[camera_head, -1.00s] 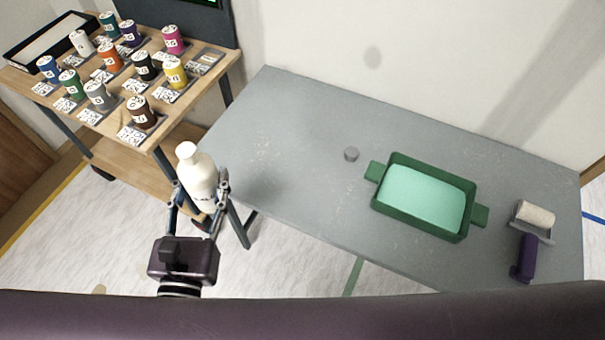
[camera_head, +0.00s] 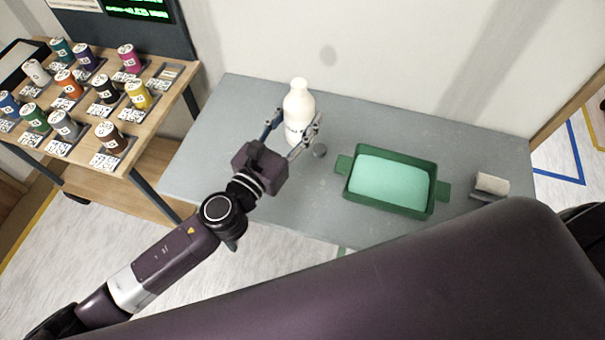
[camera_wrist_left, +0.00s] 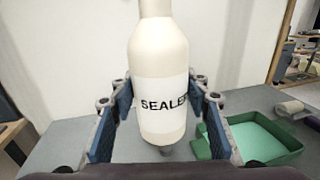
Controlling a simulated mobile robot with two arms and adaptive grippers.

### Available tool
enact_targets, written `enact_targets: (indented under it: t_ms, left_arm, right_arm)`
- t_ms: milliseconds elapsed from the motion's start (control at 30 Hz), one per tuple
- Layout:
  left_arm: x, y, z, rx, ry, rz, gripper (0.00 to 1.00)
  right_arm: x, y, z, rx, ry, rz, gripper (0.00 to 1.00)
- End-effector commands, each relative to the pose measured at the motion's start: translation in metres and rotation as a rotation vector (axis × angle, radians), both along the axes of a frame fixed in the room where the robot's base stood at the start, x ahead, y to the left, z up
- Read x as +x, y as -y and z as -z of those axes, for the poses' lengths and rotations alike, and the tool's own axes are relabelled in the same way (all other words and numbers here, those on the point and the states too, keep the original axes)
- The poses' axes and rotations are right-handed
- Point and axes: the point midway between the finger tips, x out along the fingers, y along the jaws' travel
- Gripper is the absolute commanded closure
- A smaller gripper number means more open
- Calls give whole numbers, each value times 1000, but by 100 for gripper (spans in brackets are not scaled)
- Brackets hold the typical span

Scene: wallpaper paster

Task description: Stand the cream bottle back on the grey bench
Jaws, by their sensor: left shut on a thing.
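The cream bottle (camera_head: 298,108) is upright between the fingers of my left gripper (camera_head: 292,130), which is shut on it. In the left wrist view the bottle (camera_wrist_left: 158,62) carries a white label reading "SEALE…", and the gripper's blue finger pads (camera_wrist_left: 160,125) flank it. The bottle shows over the grey bench (camera_head: 240,110), left of the green tray; I cannot tell whether its base touches the bench. My right gripper does not show.
A green tray (camera_head: 352,192) with pale green contents sits on the bench. A small grey cap (camera_head: 319,151) lies close to the bottle, and a roller (camera_head: 491,184) lies at the right. A wooden cart (camera_head: 150,130) with several coloured pots stands left. The bench's left part is clear.

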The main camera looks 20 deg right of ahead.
Motion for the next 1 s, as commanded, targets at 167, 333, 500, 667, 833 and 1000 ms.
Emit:
enact_targets:
  t_ms: [167, 333, 500, 667, 833, 1000]
  left_arm:
    - [3, 10, 18, -3, -6, 29, 91]
    - [3, 9, 66, -4, -9, 27, 91]
    - [3, 9, 109, -6, -8, 27, 91]
    - [3, 9, 140, -5, -6, 27, 91]
    - [4, 9, 154, -3, -2, 27, 91]
    - [3, 9, 175, -4, -6, 26, 91]
  right_arm:
    - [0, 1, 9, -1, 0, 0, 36]
    - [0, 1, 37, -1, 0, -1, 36]
    - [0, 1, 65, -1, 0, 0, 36]
    - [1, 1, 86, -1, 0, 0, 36]
    - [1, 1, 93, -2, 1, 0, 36]
    - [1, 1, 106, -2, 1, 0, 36]
